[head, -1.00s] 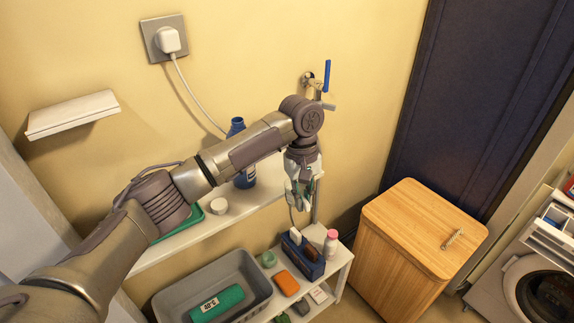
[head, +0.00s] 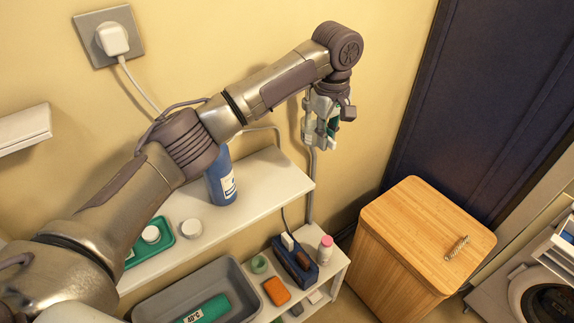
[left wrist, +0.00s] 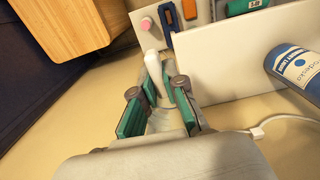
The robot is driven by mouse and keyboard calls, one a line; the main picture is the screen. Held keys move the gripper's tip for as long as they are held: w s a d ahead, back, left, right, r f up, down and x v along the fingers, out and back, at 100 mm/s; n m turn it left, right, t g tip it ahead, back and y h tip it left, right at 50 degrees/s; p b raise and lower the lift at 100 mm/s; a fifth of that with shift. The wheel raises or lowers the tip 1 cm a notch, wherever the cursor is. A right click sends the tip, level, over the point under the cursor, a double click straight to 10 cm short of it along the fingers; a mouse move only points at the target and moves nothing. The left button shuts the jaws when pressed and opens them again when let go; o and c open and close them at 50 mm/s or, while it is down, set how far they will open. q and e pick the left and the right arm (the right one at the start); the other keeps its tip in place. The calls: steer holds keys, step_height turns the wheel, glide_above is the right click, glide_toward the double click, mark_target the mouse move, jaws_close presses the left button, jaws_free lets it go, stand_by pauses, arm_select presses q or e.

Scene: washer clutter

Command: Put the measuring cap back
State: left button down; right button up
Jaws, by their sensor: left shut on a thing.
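My left gripper (head: 322,135) hangs fingers-down near the wall, right of the shelf. It also shows in the left wrist view (left wrist: 161,98), shut on a pale object (left wrist: 171,88) that is hard to make out between the green pads. I cannot tell whether it is the measuring cap. The blue bottle (head: 220,180) stands on the upper shelf; its neck is hidden behind my arm. It also shows at the right of the left wrist view (left wrist: 298,67). A white round cap-like piece (head: 189,229) lies on the shelf. Another (head: 151,234) sits on the green tray (head: 165,243).
The upper shelf (head: 262,185) is bare right of the bottle. Below are a grey basin (head: 240,290), an orange block (head: 275,291), a blue caddy (head: 296,264) and a pink-capped bottle (head: 325,248). A wooden hamper (head: 420,225) stands right. A hose (head: 310,190) runs down the wall.

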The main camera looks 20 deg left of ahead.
arm_select(q)
steer(key=p, duration=0.2)
glide_above(287, 185)
steer(key=d, duration=0.2)
step_height(287, 185, down, 3)
steer(key=a+f, duration=0.2)
steer(key=shift+f+p, duration=0.3)
steer(key=shift+f, duration=0.1)
step_height(287, 185, down, 2)
steer(key=shift+f+p, duration=0.2)
steer(key=shift+p, duration=0.2)
steer(key=shift+f, duration=0.45)
steer(key=c, duration=1.2)
jaws_free()
steer(key=shift+f, duration=0.1)
arm_select(e)
steer(key=r, duration=0.1)
steer(key=s+r, duration=0.2)
steer(key=r, duration=0.1)
steer(key=shift+s+d, duration=0.2)
steer(key=shift+d, duration=0.15)
